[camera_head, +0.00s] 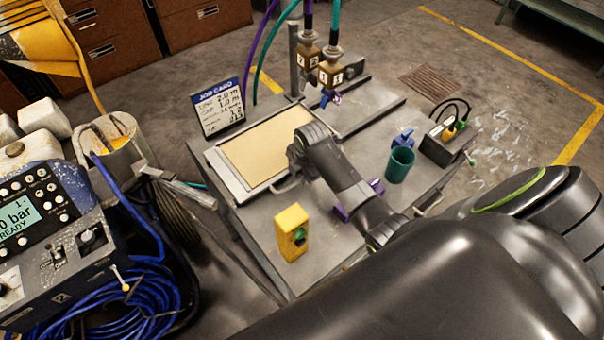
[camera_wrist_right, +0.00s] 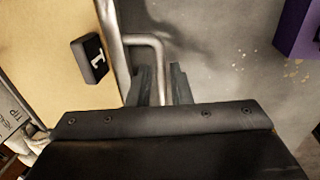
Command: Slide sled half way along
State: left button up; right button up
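The sled appears to be the grey-rimmed tray with a tan panel (camera_head: 255,150) on the metal bench. Its bent metal handle (camera_head: 283,188) shows at the near right edge. My right gripper (camera_wrist_right: 161,85) reaches down at this edge. A black block marked 1 (camera_wrist_right: 90,58) lies on the tan panel. My left gripper is in neither view.
On the bench stand a yellow box (camera_head: 291,232), a green cup (camera_head: 399,164), a black box with cables (camera_head: 447,142) and a job card (camera_head: 218,107). Nozzles (camera_head: 328,72) hang behind the tray. A purple block (camera_wrist_right: 298,28) lies right of the gripper. A control unit stands left.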

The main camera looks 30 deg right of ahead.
grip_shut()
jog(key=shift+d, duration=0.15)
jog(key=shift+d, duration=0.25)
jog(key=d, duration=0.5)
jog(key=w+d+b, duration=0.1)
jog(key=d, duration=0.4)
jog(key=w+d, duration=0.1)
jog(key=d, duration=0.4)
jog(key=shift+w, duration=0.15)
jog(key=shift+o, duration=1.9)
grip_release()
